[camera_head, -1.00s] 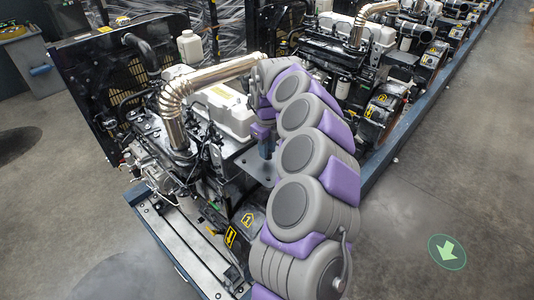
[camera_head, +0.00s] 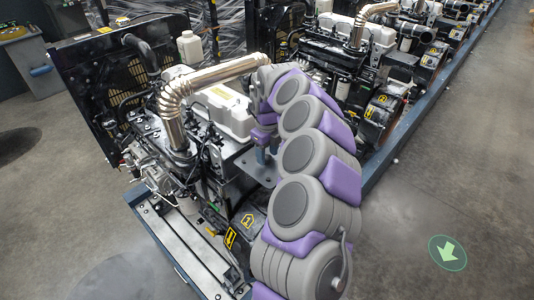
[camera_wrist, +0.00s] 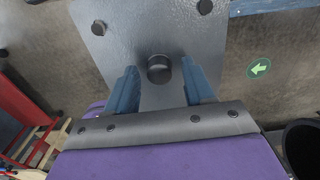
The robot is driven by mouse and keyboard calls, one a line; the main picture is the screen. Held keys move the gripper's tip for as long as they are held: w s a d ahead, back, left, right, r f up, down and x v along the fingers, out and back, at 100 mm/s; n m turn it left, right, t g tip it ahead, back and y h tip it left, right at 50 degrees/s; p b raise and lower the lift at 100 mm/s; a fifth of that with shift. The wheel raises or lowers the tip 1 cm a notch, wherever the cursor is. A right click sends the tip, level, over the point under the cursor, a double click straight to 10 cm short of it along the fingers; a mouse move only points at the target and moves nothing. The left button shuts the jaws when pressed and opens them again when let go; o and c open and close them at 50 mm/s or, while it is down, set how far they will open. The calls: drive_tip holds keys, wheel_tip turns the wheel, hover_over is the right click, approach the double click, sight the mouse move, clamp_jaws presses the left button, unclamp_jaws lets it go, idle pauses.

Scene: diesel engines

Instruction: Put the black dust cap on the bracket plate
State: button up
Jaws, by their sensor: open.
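The bracket plate (camera_wrist: 150,35) is a flat grey metal sheet filling the upper middle of the wrist view. It also shows in the head view (camera_head: 262,176), beside the nearest engine, partly behind my arm. The black dust cap (camera_wrist: 158,69) is a short dark cylinder that appears to stand on the plate. My gripper (camera_wrist: 160,74) is open, with one blue finger on each side of the cap and visible gaps between. In the head view my gripper (camera_head: 264,156) is just over the plate; the cap cannot be made out there.
Dark round bolt heads (camera_wrist: 99,27) sit on the plate farther from my gripper. The nearest engine (camera_head: 195,125), with a silver exhaust pipe (camera_head: 170,95), stands left of my arm. More engines line the blue rail (camera_head: 400,135). The floor at right is clear.

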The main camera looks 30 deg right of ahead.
sight(267, 156)
wheel_tip(267, 156, up, 12)
drive_tip(key=p, duration=0.1)
drive_tip(key=shift+f, duration=0.2)
